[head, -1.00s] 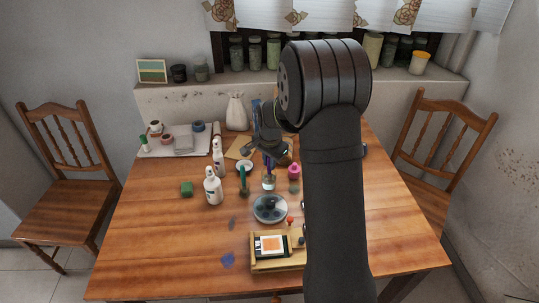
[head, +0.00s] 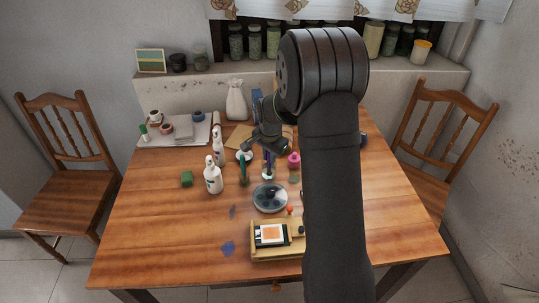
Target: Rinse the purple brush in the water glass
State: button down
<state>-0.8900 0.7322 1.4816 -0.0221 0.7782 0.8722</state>
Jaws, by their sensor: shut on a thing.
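My gripper (head: 268,143) is over the middle of the table, behind the round grey dish. A thin purple brush (head: 269,160) hangs upright below it, held in its jaws. The brush's lower end is at the small clear water glass (head: 268,175). At this size I cannot tell whether the tip is inside the water or just at the glass. My arm covers part of the table on the right.
Two white bottles (head: 213,180) and a green upright thing (head: 243,172) stand left of the glass. A pink pot (head: 293,160) is close on its right. The round grey dish (head: 270,197) and a wooden box (head: 262,252) are in front. The table's left front is mostly clear.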

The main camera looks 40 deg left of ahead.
jog(key=shift+a, duration=0.1)
jog(key=shift+w+a, duration=0.3)
jog(key=shift+w, duration=0.1)
jog(key=shift+d, duration=0.15)
jog(key=shift+d, duration=0.25)
jog(key=shift+s+a, duration=0.1)
jog(key=shift+s+a, duration=0.3)
jog(key=shift+s, duration=0.05)
jog(key=shift+w+d, duration=0.2)
jog(key=shift+w, duration=0.05)
